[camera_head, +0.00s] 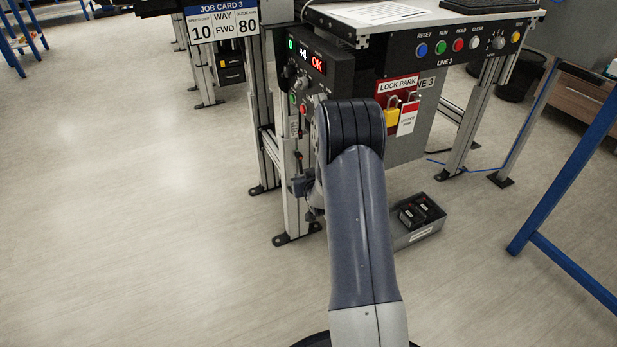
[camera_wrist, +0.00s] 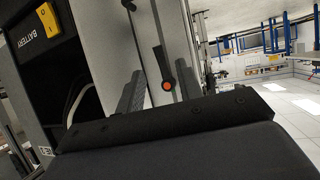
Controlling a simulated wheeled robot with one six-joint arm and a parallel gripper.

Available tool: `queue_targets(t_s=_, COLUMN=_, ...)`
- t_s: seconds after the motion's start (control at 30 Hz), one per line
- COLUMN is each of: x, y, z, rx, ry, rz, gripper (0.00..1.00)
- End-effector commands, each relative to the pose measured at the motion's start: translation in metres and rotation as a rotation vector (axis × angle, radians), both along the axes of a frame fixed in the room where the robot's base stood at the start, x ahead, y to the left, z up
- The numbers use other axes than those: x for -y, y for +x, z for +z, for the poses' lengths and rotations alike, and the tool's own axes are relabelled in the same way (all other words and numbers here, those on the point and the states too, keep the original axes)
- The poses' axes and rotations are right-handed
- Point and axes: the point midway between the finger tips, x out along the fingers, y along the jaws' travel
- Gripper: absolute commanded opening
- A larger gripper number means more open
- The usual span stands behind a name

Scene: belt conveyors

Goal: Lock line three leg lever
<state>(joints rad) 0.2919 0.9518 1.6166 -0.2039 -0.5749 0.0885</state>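The line three leg (camera_head: 293,205) is a pale metal post under the control end of the conveyor. In the head view my arm hides most of my gripper (camera_head: 304,186), which is beside the leg.
A red lock park board (camera_head: 397,88) with a yellow padlock and tag hangs right of my arm. Above it is the LINE 3 button panel (camera_head: 455,48). A grey box (camera_head: 420,222) with black items lies on the floor. A blue frame (camera_head: 565,165) stands at right. The left floor is clear.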

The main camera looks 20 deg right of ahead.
Motion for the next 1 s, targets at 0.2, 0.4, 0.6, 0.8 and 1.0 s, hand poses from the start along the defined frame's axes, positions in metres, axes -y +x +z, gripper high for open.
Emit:
queue_targets(t_s=0.2, x=-0.005, y=-0.030, z=0.015, rx=-0.002, ry=0.000, rz=0.000, gripper=0.35)
queue_targets(t_s=0.4, x=-0.007, y=-0.040, z=0.019, rx=0.000, ry=0.000, rz=0.000, gripper=0.35)
queue_targets(t_s=0.6, x=-0.007, y=-0.041, z=0.019, rx=0.000, ry=0.000, rz=0.000, gripper=0.35)
queue_targets(t_s=0.8, x=-0.007, y=-0.041, z=0.018, rx=0.000, ry=0.000, rz=0.001, gripper=0.35)
queue_targets(t_s=1.0, x=-0.007, y=-0.038, z=0.016, rx=-0.001, ry=0.001, rz=0.001, gripper=0.35)
